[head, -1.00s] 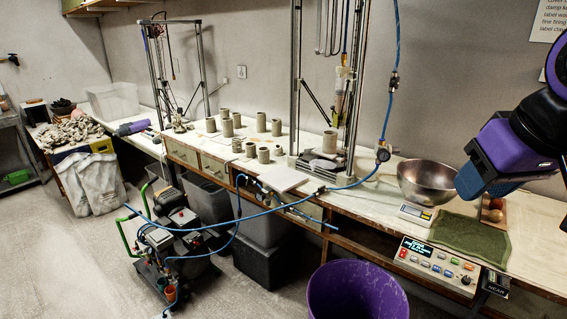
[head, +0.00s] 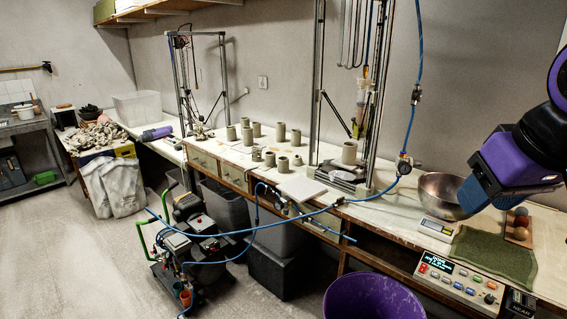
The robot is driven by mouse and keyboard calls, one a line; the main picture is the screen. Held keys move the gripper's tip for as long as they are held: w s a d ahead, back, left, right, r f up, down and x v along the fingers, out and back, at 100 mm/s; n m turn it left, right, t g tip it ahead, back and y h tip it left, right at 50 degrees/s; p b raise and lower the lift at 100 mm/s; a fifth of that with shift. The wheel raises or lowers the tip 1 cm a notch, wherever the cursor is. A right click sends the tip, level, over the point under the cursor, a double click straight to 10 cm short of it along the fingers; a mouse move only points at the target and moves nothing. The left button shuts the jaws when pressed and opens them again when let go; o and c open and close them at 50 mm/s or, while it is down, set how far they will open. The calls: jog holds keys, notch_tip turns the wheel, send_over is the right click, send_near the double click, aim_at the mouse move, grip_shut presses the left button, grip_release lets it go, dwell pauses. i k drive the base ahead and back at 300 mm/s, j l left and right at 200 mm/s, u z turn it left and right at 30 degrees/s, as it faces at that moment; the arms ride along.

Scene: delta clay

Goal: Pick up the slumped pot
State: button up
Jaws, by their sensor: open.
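Several grey-green clay pots stand on the long bench (head: 385,212). Most are upright cylinders. One short pot (head: 256,153) in the front row looks lower and less even than the others and may be the slumped one, but it is too small to be sure. My gripper (head: 478,194), blue at the end of my purple arm, is at the right, far from the pots and near the metal bowl. It is open, with no object visible in it; its fingertips are hard to make out.
A pot (head: 349,152) stands on the printer bed in the right metal frame. A pale board (head: 302,189) lies at the bench front. A blue hose sags across the front. A metal bowl (head: 440,190), purple bin (head: 372,298) and pump cart (head: 190,250) stand around. Floor at left is clear.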

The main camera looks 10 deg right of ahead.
aim_at(296, 161)
jog(key=i+j+u, duration=0.2)
jog(key=u, duration=0.8)
jog(key=i+u, duration=0.2)
jog(key=i, duration=1.7)
jog(key=i+j+z, duration=0.15)
jog(key=i+z, duration=0.15)
jog(key=i, duration=0.25)
jog(key=i+z, duration=0.1)
jog(key=z, duration=0.7)
jog(key=i+z, duration=0.15)
jog(key=z, duration=0.25)
jog(key=i+z, duration=0.55)
jog(key=k, duration=0.1)
